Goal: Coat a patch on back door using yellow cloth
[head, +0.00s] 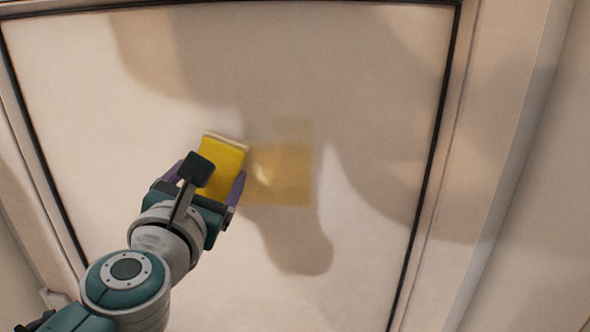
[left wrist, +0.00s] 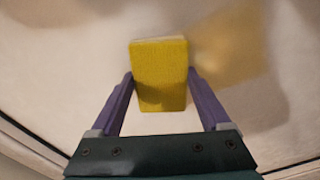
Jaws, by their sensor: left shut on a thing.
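The yellow cloth (head: 224,163) is a thick block-like pad with a pale far edge. My left gripper (head: 208,184) is shut on it, with purple fingers on both sides. In the left wrist view the cloth (left wrist: 160,75) sits between the fingertips of the gripper (left wrist: 160,85). Its far edge is at or close to the back door (head: 370,110); I cannot tell whether it touches. A translucent yellow patch (head: 283,175) shows on the door just right of the cloth, and in the left wrist view (left wrist: 228,50). My right gripper is not in view.
The pale door panel has a dark seal line (head: 437,140) around it and a light frame (head: 490,130) on the right. Shadows of my arm fall across the panel. The panel around the patch is free of objects.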

